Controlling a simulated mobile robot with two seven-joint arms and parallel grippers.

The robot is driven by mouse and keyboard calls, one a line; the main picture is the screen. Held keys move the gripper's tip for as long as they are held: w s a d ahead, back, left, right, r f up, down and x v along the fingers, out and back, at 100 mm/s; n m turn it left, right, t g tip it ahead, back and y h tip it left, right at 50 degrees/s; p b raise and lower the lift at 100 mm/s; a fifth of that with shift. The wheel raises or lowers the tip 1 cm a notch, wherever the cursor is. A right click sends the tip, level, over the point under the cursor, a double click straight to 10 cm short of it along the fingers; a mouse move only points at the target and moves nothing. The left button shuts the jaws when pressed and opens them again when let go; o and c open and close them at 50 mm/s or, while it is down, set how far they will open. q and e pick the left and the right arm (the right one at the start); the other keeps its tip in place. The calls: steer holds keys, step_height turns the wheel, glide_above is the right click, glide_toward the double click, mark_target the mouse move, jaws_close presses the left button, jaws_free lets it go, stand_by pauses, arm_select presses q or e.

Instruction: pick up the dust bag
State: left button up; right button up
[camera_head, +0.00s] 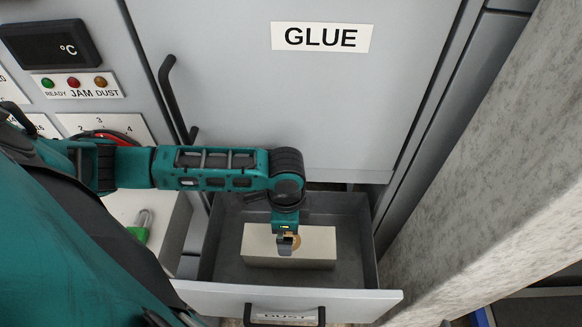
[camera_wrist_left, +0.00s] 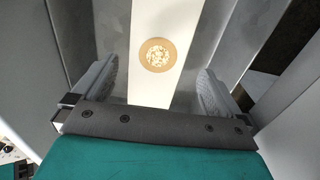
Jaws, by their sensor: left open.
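The dust bag (camera_head: 317,246) is a cream-white block lying in the open grey drawer (camera_head: 350,206). In the left wrist view the dust bag (camera_wrist_left: 150,88) shows a round tan-ringed opening with speckled matter inside. My left gripper (camera_head: 287,243) is above the dust bag, over its middle, and hides part of the ring in the head view. In the left wrist view the left gripper (camera_wrist_left: 156,88) is open, with one finger on each side of the bag. I cannot tell whether the fingers touch it. My right gripper is in neither view.
The drawer front (camera_head: 290,299) has a black handle and a label reading DUST. A closed panel labelled GLUE (camera_head: 320,38) stands behind. A padlock with a green body (camera_head: 140,226) is at the left. A pale stone-like wall (camera_head: 490,170) bounds the right side.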

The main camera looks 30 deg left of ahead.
arm_select(q)
step_height(320, 180, down, 5)
steer(key=shift+r+b, duration=0.2)
steer(key=shift+b, duration=0.2)
steer(key=f, duration=0.3)
steer(key=f+b, duration=0.1)
steer(key=f, duration=0.1)
steer(key=shift+d+f, duration=0.3)
steer(key=shift+f, duration=0.05)
steer(key=shift+c, duration=0.5)
steer(key=c, duration=0.9)
steer(key=shift+w+r, duration=0.1)
steer(key=shift+c, duration=0.2)
